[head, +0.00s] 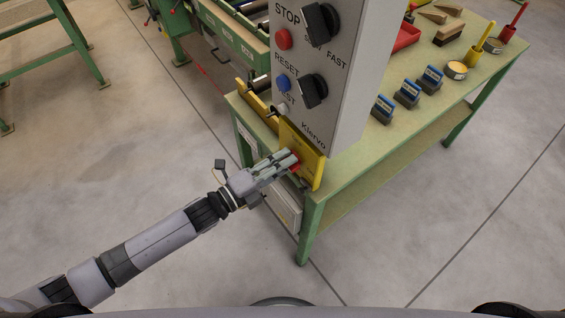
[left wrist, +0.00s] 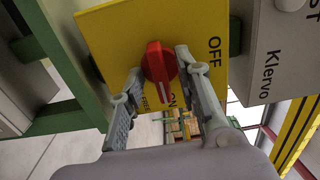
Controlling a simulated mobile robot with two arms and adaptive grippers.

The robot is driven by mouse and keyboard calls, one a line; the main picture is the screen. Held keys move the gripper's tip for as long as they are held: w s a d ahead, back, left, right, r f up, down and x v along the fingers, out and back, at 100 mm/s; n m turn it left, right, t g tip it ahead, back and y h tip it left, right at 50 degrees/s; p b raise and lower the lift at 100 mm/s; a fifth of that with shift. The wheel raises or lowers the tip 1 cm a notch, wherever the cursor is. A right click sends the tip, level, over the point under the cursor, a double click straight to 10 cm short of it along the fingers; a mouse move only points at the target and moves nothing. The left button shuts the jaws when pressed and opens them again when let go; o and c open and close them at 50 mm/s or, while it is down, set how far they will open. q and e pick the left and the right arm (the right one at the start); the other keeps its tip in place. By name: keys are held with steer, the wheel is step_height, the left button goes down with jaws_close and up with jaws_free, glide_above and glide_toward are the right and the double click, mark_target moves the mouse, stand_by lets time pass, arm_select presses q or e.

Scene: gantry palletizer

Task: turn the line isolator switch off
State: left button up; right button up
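The line isolator switch is a red rotary knob (left wrist: 159,62) on a yellow plate (left wrist: 110,35). In the left wrist view its raised bar runs roughly upright, with the lower end toward the word ON; OFF is printed to the right. In the head view the yellow plate (head: 313,168) is below the grey control box, and the knob is mostly hidden by my fingers. My left gripper (head: 293,158) is at the plate. In the left wrist view its fingers (left wrist: 159,63) are apart, one each side of the knob; I cannot tell whether they touch it. My right gripper is not in view.
The grey control box (head: 350,70) with black selectors and red and blue buttons rises above the plate. The floor at front right is clear.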

arm_select(q)
steer(key=shift+c, duration=0.5)
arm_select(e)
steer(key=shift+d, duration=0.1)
arm_select(q)
jaws_close()
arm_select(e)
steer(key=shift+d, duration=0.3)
arm_select(q)
steer(key=shift+n, duration=0.3)
steer(key=shift+n+p, duration=0.75)
steer(key=shift+n, duration=7.85)
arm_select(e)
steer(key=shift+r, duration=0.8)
arm_select(q)
steer(key=shift+f, duration=0.1)
